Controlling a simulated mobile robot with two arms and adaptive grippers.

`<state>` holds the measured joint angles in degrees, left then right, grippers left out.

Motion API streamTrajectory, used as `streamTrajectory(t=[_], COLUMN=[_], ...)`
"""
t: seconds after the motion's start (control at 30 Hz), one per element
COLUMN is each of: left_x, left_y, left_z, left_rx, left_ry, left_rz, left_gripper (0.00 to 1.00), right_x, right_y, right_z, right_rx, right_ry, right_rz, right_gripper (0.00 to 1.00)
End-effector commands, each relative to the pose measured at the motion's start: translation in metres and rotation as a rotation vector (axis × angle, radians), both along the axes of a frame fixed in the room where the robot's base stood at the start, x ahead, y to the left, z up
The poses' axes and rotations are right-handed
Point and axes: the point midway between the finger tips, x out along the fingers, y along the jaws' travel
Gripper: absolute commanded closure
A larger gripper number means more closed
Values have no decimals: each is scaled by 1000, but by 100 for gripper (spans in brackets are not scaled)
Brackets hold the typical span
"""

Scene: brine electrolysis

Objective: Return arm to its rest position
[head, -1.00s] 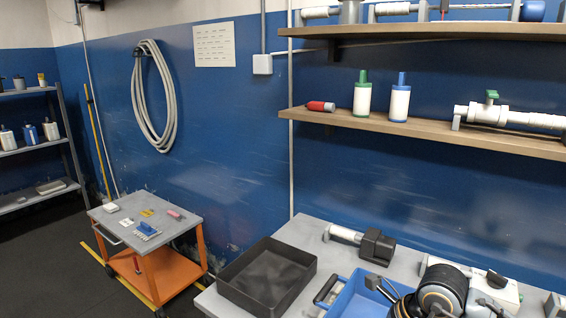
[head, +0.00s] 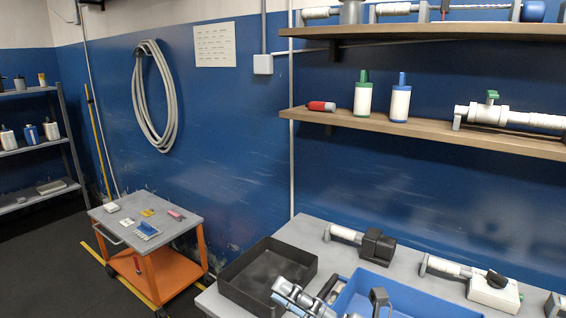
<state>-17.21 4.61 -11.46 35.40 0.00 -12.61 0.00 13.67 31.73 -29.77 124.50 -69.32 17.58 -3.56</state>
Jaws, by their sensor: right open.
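My right gripper (head: 330,296) is at the bottom edge of the head view, in front of the blue tray (head: 430,306) and the black tray (head: 233,289). Its silver and dark grey parts stand apart, with nothing seen between them. It is cut off by the frame, so most of the arm is hidden. My left gripper is not in view.
The grey bench top (head: 312,228) holds both trays, a black-ended pipe fitting (head: 376,247) and a white-boxed fitting (head: 492,292). Above it, a wooden shelf (head: 430,130) carries two bottles. An orange cart (head: 165,275) stands at left, with open floor beyond.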

Motion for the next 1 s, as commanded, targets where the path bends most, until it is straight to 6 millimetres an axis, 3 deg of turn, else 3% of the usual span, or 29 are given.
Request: streamTrajectory(t=[0.07, 0.17, 0.27, 0.37, 0.5, 0.6, 0.8, 1.0], left_x=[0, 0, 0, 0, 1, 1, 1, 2], left_y=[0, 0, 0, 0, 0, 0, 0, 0], left_z=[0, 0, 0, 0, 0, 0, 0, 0], left_rx=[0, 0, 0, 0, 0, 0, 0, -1], left_ry=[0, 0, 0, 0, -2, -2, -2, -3], left_rz=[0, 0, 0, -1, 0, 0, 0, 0], left_gripper=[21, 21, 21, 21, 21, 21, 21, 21], right_x=[16, 39, 52, 47, 9, -29, -103, -172], right_y=[-28, -76, -127, -169, -204, -212, -210, -199], right_z=[11, 2, -35, -95, -185, -235, -294, -324], right_rx=[230, 491, 718, 906, 1077, 1137, 1172, 1151], right_ry=[155, 372, 616, 885, 1249, 1466, 1796, 2066], right_rz=[-118, -292, -479, -676, -934, -1081, -1289, -1448], right_gripper=[48, 48, 48, 48, 48, 48, 48, 48])
